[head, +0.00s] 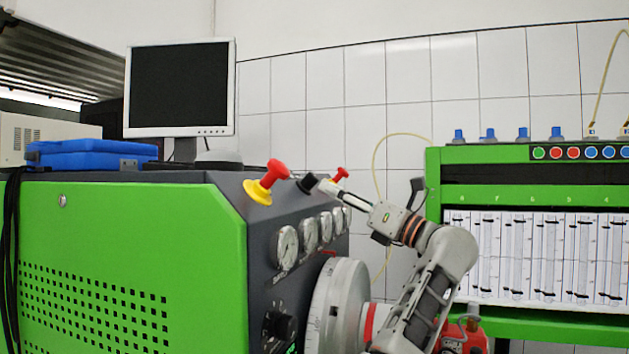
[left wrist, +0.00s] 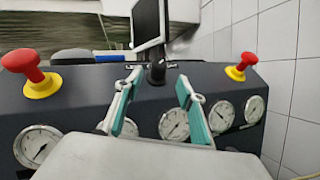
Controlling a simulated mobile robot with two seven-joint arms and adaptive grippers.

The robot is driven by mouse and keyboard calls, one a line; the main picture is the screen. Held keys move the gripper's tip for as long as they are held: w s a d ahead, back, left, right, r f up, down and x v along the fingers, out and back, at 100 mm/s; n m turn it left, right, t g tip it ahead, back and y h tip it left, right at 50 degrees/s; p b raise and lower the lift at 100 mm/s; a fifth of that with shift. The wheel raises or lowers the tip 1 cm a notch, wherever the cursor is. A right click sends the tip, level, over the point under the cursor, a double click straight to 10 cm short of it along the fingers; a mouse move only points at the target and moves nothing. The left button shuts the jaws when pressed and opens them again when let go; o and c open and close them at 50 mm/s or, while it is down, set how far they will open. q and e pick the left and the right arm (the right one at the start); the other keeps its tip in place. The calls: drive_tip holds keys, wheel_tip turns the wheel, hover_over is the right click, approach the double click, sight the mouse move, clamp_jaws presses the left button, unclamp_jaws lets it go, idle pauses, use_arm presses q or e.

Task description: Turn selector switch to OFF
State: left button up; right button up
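A black selector switch knob (head: 308,183) stands on the sloped top of the dark panel, between a near red-and-yellow mushroom button (head: 266,182) and a far one (head: 339,175). In the left wrist view the knob (left wrist: 157,70) shows ahead, between the two teal-padded fingers of my left gripper (left wrist: 158,82). The fingers are apart, one on each side of it, and no contact shows. In the head view my left gripper (head: 328,187) is just right of the knob. The switch's pointer and labels are too small to read. My right gripper is not in view.
Red buttons (left wrist: 29,72) and (left wrist: 240,66) flank the knob. Pressure gauges (head: 287,248) line the panel below. A monitor (head: 180,88) and blue case (head: 92,154) sit on the green cabinet (head: 130,240). A green test rack (head: 540,200) stands at the right.

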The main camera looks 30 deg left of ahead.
sight(318, 181)
use_arm(q)
drive_tip(key=shift+w+a+r, duration=0.1)
drive_tip(key=shift+a+r, duration=0.2)
drive_tip(key=shift+a, duration=0.2)
drive_tip(key=x, duration=0.3)
drive_tip(key=p+x, duration=0.1)
drive_tip(key=x, duration=0.2)
drive_tip(key=shift+a+r, duration=0.15)
drive_tip(key=shift+a, duration=0.2)
drive_tip(key=shift+p, duration=0.35)
clamp_jaws()
